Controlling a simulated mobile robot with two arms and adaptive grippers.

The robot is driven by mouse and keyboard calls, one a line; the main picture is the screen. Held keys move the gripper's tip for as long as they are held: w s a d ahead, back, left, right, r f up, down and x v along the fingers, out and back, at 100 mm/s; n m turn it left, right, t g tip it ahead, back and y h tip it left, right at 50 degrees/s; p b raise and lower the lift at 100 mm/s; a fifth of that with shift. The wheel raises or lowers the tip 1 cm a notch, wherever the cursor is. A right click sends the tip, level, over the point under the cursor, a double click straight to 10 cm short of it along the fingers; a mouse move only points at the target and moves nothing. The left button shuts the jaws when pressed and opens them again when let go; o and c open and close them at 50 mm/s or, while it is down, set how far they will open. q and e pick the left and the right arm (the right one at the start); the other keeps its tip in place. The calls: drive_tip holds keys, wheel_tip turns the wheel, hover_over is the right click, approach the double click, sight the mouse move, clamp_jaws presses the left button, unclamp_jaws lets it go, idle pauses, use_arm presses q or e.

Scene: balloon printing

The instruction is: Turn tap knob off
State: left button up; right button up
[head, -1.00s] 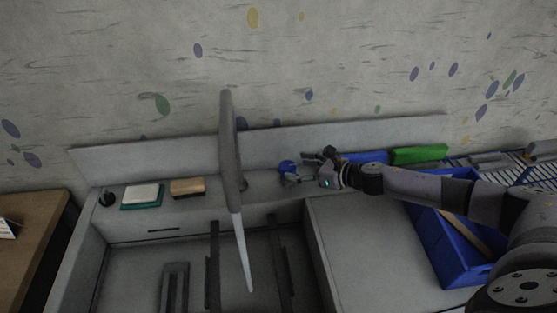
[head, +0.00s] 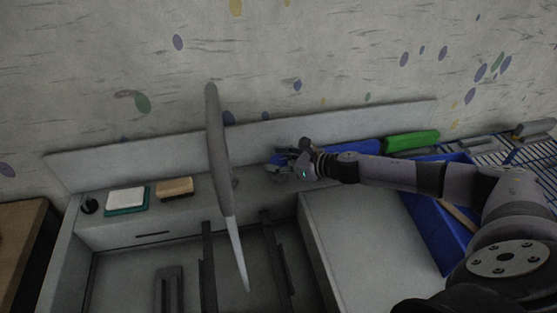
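The grey tap (head: 214,130) stands over the sink, and a pale stream of water (head: 237,255) runs down from its spout. The blue tap knob (head: 277,160) is on the ledge to the right of the tap. My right gripper (head: 281,163) reaches in from the right, with its fingers at the knob, one above and one below it in the picture. The fingers partly hide the knob, and I cannot tell whether they press on it. My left gripper is out of view.
A white block on a green tray (head: 117,211) and a tan sponge-like block (head: 175,188) lie on the ledge at left. At right are a green object (head: 411,141), a blue bin (head: 437,240) and a blue wire rack (head: 510,158). The grey counter (head: 360,250) is clear.

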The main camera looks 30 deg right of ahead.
drive_tip(key=c, duration=0.6)
drive_tip(key=shift+c, duration=0.2)
